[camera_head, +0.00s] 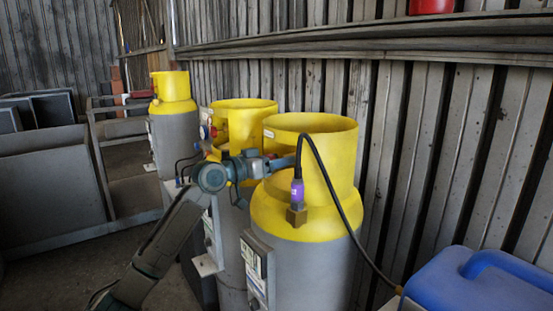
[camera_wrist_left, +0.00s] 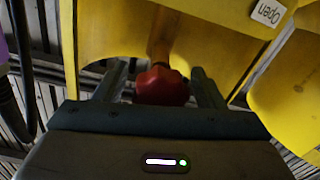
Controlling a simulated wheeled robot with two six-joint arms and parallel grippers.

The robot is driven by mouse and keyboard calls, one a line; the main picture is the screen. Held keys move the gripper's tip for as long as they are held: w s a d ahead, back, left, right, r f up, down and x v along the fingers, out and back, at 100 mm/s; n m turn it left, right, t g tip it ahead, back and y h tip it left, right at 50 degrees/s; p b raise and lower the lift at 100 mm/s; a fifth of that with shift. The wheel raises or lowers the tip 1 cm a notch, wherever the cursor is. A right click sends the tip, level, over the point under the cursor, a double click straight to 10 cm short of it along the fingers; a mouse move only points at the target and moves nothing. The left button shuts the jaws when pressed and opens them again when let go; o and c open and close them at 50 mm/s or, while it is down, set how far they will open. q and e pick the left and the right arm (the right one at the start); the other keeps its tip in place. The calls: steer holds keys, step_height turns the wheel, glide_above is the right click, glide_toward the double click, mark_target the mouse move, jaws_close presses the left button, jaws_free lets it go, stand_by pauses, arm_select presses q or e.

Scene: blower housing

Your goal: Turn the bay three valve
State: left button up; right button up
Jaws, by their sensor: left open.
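The red valve knob (camera_wrist_left: 162,86) shows in the left wrist view on a brass-coloured stem inside a yellow collar. My left gripper (camera_head: 284,163) is open at the collar of the nearest gas cylinder (camera_head: 310,262). In the left wrist view its two fingers stand on either side of the knob, with no clear grip on it. The knob on this cylinder is hidden in the head view. A white label reading "Open" (camera_wrist_left: 268,12) is on the yellow collar. My right gripper is in neither view.
A purple connector (camera_head: 297,192) with a black hose (camera_head: 338,200) is on the nearest cylinder. A second cylinder (camera_head: 243,106) stands close behind, a third (camera_head: 174,86) farther back. A blue container (camera_head: 470,285) is front right. Metal bins (camera_head: 50,185) stand left.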

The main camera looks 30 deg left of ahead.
arm_select(q)
steer(key=shift+c, duration=0.2)
steer(key=c, duration=0.9)
